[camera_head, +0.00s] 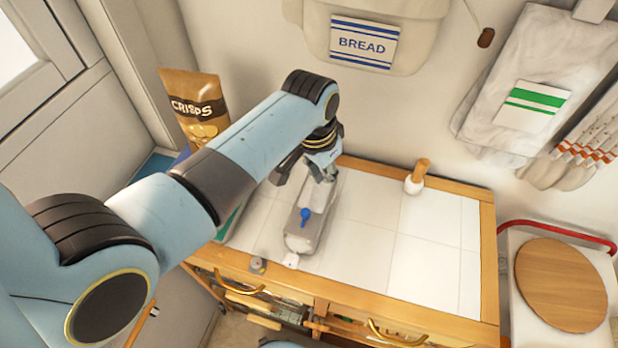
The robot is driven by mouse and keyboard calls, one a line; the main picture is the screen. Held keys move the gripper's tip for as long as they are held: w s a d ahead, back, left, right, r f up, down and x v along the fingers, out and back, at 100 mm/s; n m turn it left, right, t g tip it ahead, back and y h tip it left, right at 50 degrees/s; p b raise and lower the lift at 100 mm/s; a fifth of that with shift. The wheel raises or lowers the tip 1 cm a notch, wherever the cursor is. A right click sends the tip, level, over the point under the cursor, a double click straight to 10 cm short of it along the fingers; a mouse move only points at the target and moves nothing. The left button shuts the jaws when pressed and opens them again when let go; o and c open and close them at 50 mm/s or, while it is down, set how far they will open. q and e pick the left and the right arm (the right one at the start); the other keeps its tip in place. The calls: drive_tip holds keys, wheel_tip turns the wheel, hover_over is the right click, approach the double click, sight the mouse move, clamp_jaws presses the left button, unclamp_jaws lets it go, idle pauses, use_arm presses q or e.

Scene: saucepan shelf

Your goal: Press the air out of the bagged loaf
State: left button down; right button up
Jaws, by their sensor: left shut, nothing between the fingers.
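The bagged loaf (303,238) is a long, pale grey, clear-looking packet lying on the white tiled worktop. It runs from near the back wall towards the front edge. A small blue piece (304,214) sits on its upper side. My left gripper (322,176) is shut and empty over the far end of the packet, pointing down. I cannot tell whether its fingertips touch the bag. The gripper and wrist hide part of the far end. My right gripper is out of view.
A crisps bag (194,105) stands at the back left, behind my left arm. A wooden-handled white item (415,178) stands at the back. A small grey item (257,265) and a white tag (291,261) lie near the front edge. The worktop's right half (420,240) is clear.

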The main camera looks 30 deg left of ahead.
sight(325, 187)
use_arm(q)
drive_tip(key=shift+f+b, duration=0.75)
drive_tip(key=shift+f, duration=0.65)
drive_tip(key=shift+s+f, duration=0.1)
idle(1.1)
drive_tip(key=shift+p, duration=0.3)
wheel_tip(325, 187, up, 3)
drive_tip(key=p, duration=0.3)
drive_tip(key=shift+r, duration=2.05)
